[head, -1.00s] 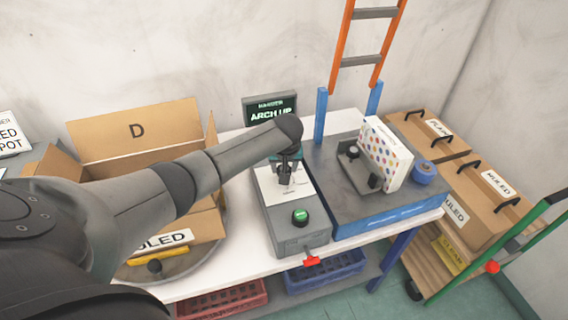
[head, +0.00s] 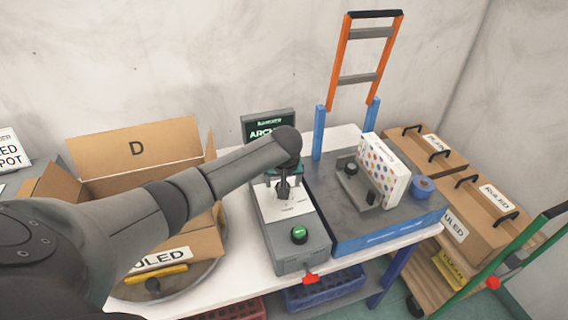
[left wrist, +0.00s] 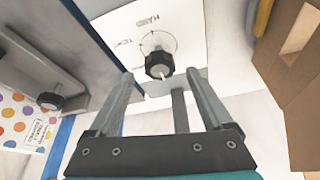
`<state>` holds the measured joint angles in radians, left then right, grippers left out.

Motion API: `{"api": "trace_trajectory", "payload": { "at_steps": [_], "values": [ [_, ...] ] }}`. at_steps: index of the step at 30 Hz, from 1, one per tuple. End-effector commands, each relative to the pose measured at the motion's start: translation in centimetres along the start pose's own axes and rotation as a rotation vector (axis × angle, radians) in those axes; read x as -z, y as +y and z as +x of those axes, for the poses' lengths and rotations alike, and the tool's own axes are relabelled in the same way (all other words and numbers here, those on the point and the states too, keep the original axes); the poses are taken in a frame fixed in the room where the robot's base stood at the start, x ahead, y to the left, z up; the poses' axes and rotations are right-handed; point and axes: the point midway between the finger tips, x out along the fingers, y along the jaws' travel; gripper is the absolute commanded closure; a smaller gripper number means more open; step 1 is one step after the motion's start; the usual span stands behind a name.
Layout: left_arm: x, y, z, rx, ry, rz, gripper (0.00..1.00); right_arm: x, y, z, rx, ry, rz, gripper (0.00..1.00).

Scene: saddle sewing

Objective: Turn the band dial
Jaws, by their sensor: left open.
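The band dial (left wrist: 158,64) is a black knob with a white pointer mark on a pale panel (left wrist: 140,18) with printed lettering. In the left wrist view it sits just beyond and between my left gripper's fingertips (left wrist: 160,76). The fingers are apart, one to each side of the dial, with visible gaps; I cannot tell how deep they reach around it. In the head view my left gripper (head: 284,191) points down over the grey control box (head: 291,259) and hides the dial. My right gripper is not in view.
A green button (head: 299,234) and a red part (head: 310,279) are at the box's front. A display (head: 268,124) stands behind, partly covered by my arm. A machine with a dotted box (head: 383,171) stands right; an open carton (head: 137,148) is left.

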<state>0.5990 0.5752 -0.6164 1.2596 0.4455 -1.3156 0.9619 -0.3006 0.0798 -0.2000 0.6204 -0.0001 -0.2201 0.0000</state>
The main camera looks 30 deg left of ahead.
Motion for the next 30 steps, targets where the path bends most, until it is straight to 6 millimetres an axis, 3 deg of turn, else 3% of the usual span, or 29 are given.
{"api": "trace_trajectory", "payload": {
  "at_steps": [18, 24, 30],
  "values": [
    [0.0, 0.0, -10.6, -0.001, 0.0, 0.0, 0.16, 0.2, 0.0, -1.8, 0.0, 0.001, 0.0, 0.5],
    [0.0, 0.0, -12.6, -0.001, -0.001, -0.001, 0.16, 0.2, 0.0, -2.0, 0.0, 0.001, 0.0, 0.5],
    [0.0, 0.0, -13.0, 0.001, -0.001, -0.002, 0.16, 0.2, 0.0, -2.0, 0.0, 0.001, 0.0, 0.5]
  ]
}}
